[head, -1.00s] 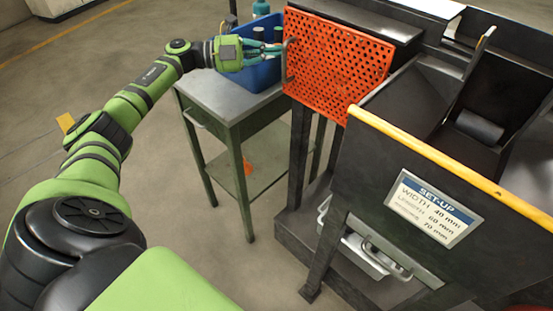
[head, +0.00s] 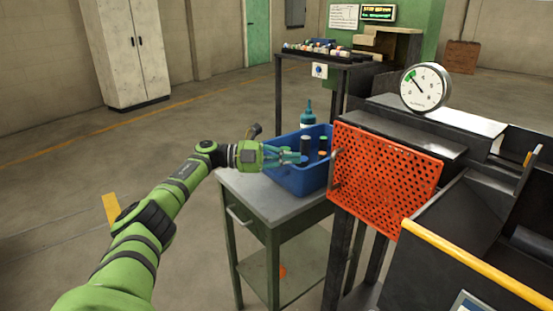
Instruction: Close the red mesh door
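The red mesh door (head: 388,178) is an orange-red perforated panel at the front left of the dark furnace. It has a grey upright handle (head: 335,168) on its left edge. My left gripper (head: 300,157) is over the blue bin, left of the handle, with a visible gap to it. Its teal fingers look apart and hold nothing that I can see. The door's hinge line is hard to make out. My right gripper is not in view.
A blue bin (head: 290,182) with bottles stands on a grey-green side table (head: 262,198) beside the door. A yellow bar (head: 475,262) edges the dark chute at right. A round gauge (head: 425,87) stands on the furnace. Floor at left is clear.

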